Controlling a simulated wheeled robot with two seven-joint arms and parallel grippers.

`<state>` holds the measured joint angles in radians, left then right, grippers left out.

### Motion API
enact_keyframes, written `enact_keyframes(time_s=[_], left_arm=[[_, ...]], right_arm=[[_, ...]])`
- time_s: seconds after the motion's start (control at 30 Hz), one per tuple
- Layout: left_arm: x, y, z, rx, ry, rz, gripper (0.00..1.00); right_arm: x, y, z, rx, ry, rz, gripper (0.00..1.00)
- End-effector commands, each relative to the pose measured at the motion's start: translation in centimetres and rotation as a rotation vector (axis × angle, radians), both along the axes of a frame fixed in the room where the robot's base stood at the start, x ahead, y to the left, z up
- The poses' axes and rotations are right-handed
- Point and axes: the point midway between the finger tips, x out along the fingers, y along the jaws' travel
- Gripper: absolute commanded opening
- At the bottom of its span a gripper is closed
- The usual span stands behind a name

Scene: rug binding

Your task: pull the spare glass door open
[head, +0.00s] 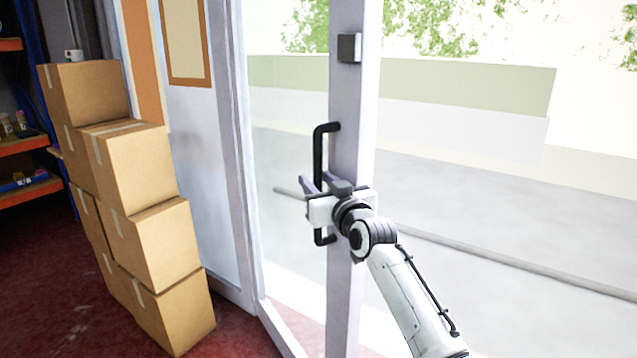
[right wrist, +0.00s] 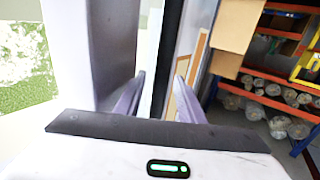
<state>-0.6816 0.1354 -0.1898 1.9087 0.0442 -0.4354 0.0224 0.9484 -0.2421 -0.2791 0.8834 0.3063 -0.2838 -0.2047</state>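The glass door (head: 287,130) has a pale grey upright edge post (head: 343,290). A black bar handle (head: 320,140) stands upright on it. The handle also shows in the right wrist view (right wrist: 174,45) as a dark bar between my fingers. My right gripper (head: 311,184) is at the lower half of the handle. Its two fingers are apart, one on each side of the bar, and a gap shows beside it in the right wrist view (right wrist: 158,95). I cannot tell how far the door stands from its frame. My left gripper is not in view.
Stacked cardboard boxes (head: 150,245) stand left of the door on the red floor (head: 45,280). Shelves (head: 20,190) are at the far left. A pale wall panel with an orange-framed board (head: 187,40) is between boxes and door. Bright paving (head: 520,210) lies outside.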

Motion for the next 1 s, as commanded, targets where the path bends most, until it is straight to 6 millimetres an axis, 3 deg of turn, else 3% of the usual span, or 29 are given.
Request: enact_keyframes(time_s=[0.27, 0.8, 1.0], left_arm=[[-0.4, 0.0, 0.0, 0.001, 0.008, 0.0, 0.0], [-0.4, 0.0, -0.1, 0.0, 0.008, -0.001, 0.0], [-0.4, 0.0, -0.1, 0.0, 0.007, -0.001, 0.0]], right_arm=[[-1.1, -0.5, 0.0, 0.001, 0.0, 0.001, 0.36], [-7.6, -3.7, -0.1, 0.0, -0.001, -0.001, 0.36], [-9.0, -4.3, -0.1, 0.0, 0.0, -0.001, 0.36]])
